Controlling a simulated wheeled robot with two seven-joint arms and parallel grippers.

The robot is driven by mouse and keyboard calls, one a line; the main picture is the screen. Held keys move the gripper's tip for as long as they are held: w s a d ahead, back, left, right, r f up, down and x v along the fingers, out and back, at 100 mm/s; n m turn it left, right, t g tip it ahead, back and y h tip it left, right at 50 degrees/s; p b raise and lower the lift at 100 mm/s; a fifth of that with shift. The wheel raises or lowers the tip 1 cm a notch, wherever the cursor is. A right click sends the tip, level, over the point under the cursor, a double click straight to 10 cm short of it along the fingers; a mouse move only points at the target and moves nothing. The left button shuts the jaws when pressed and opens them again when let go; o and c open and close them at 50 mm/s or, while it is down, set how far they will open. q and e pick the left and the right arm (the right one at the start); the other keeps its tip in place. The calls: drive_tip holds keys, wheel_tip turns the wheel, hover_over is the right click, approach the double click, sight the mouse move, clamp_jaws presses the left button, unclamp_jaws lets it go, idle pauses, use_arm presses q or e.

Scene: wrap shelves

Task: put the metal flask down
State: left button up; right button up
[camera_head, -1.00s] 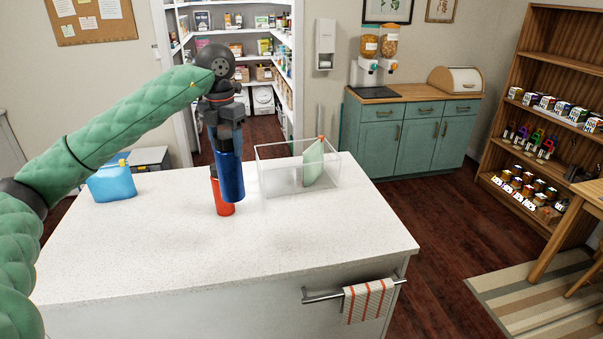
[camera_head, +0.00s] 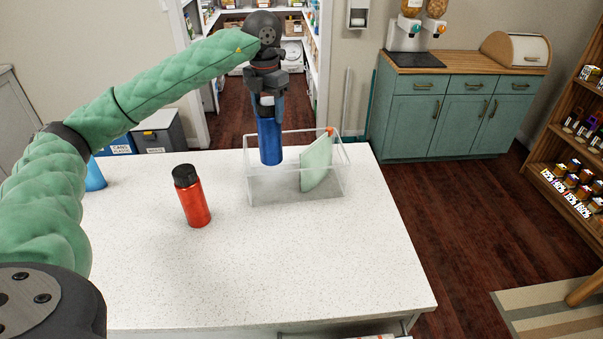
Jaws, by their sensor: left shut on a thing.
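My left gripper (camera_head: 267,98) is shut around the top of a blue metal flask (camera_head: 270,142). The flask hangs upright, its lower end at the back left part of a clear open bin (camera_head: 278,198). I cannot tell whether its base is inside the bin or just above it. A pale green pouch (camera_head: 316,163) with an orange cap leans inside the bin on the right. A red flask (camera_head: 195,204) with a black lid stands on the white counter, left of the bin. My right gripper is not in view.
The white counter (camera_head: 260,270) is clear in front of the bin and the red flask. A blue thing (camera_head: 95,177) at the left is mostly hidden behind my left arm. Teal cabinets (camera_head: 425,120) stand beyond, across the floor.

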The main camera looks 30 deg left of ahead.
sight(270, 145)
use_arm(q)
drive_tip(key=shift+s+f, duration=0.2)
drive_tip(key=shift+f, duration=0.35)
drive_tip(key=shift+f+p, duration=0.3)
drive_tip(key=shift+f, duration=0.05)
wheel_tip(270, 145, down, 5)
drive_tip(key=shift+w+r+p, duration=0.1)
drive_tip(key=shift+w+p, duration=0.05)
drive_tip(key=shift+p, duration=0.85)
drive_tip(key=shift+f, duration=0.45)
drive_tip(key=shift+f+p, duration=0.9)
drive_tip(key=shift+f, duration=0.9)
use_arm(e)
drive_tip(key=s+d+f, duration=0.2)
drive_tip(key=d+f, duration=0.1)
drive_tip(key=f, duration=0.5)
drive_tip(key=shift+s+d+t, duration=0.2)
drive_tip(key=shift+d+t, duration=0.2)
use_arm(q)
drive_tip(key=shift+f, duration=0.1)
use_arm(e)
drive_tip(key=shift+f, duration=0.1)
use_arm(q)
drive_tip(key=o, duration=1.3)
drive_tip(key=shift+o, duration=1)
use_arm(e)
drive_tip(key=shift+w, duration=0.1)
